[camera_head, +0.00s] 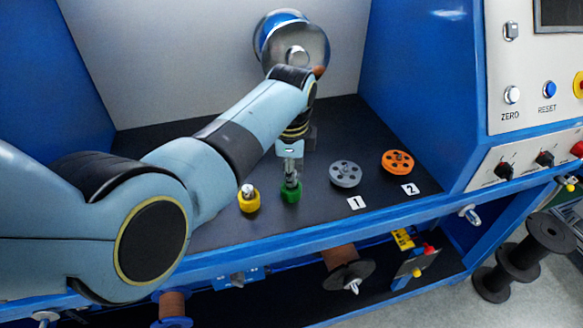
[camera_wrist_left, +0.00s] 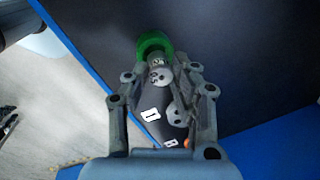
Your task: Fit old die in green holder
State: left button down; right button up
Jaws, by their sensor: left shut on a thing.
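The green holder (camera_head: 291,193) stands on the dark shelf near its front edge. It also shows in the left wrist view (camera_wrist_left: 153,43), beyond the fingertips. My left gripper (camera_head: 291,172) points down directly over it and is shut on the old die, a small silvery piece that the fingers mostly hide. The die's lower end is at the holder's top; I cannot tell whether it is inside or just above. In the left wrist view the gripper (camera_wrist_left: 160,68) has its fingers close together around it. My right gripper is not in view.
A yellow holder (camera_head: 249,204) with a silvery piece in it stands left of the green one. A grey pulley (camera_head: 345,174) and an orange pulley (camera_head: 397,162) lie to the right, by labels 1 and 2. A large metal wheel (camera_head: 296,50) is on the back wall.

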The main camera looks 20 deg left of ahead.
pick_arm(q)
jog(key=shift+f, duration=0.15)
jog(key=shift+f+b, duration=0.7)
jog(key=shift+f, duration=0.25)
dwell(0.4)
jog(key=c, duration=1)
grip_release()
jog(key=shift+f, duration=0.1)
jog(key=r, duration=0.5)
jog(key=s+r, duration=0.1)
jog(key=r, duration=0.1)
jog(key=shift+d+r, duration=0.2)
